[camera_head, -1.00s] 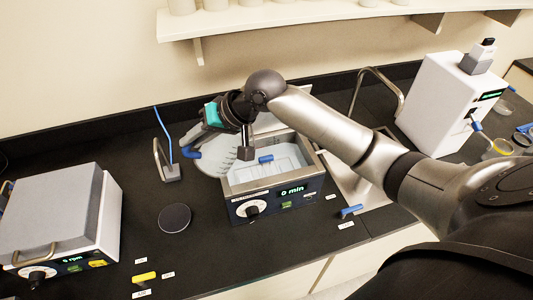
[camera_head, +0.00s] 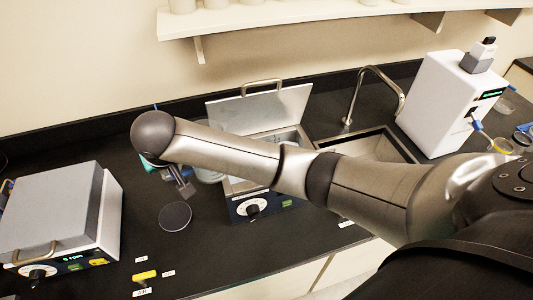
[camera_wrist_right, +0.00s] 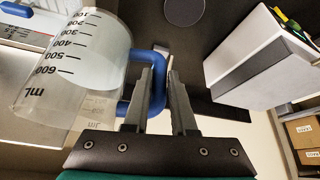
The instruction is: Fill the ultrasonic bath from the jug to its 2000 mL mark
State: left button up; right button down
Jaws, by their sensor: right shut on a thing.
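The ultrasonic bath (camera_head: 236,187) stands at mid-counter, its grey lid (camera_head: 285,108) raised at the back. My right arm crosses in front of it and hides much of its basin and front panel. My right gripper (camera_head: 185,190) is left of the bath, mostly hidden behind my wrist. In the right wrist view my gripper (camera_wrist_right: 163,70) is shut on the blue handle (camera_wrist_right: 133,92) of the clear jug (camera_wrist_right: 75,60). The jug's mL scale reads up to 600; its liquid level is unclear. Part of the jug (camera_head: 208,165) shows behind my arm. My left gripper is out of view.
A grey-topped box with a dial (camera_head: 60,215) stands at the left. A dark round disc (camera_head: 175,216) lies left of the bath. A sink with a tap (camera_head: 385,85) and a white instrument (camera_head: 440,105) are at the right. A yellow item (camera_head: 145,275) lies at the front.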

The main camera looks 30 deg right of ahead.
jog(key=shift+r, duration=0.1)
notch_tip(320, 180, up, 5)
dwell(0.7)
dwell(1.1)
